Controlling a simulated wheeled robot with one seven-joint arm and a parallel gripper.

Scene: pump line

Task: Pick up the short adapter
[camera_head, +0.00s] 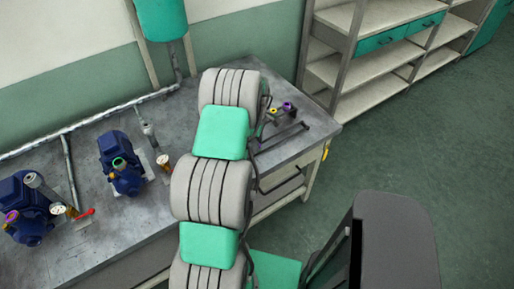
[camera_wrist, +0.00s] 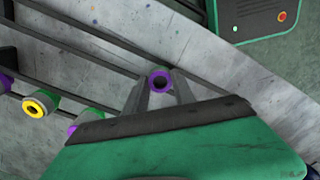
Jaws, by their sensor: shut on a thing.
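In the wrist view, my gripper (camera_wrist: 161,88) is shut on a short grey fitting with a purple ring and a dark bore, the short adapter (camera_wrist: 160,77). The adapter's ringed end faces the camera between the two fingers; its lower part is hidden. In the head view, my arm covers most of the gripper, and I cannot make out the held adapter for sure.
A yellow-ringed fitting (camera_wrist: 38,105) and a purple-ringed one (camera_wrist: 77,127) sit by the dark rack rails (camera_wrist: 75,47), left of my gripper. Blue pumps (camera_head: 122,163) stand on the grey bench (camera_head: 95,255). Shelves (camera_head: 365,70) stand at the back right.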

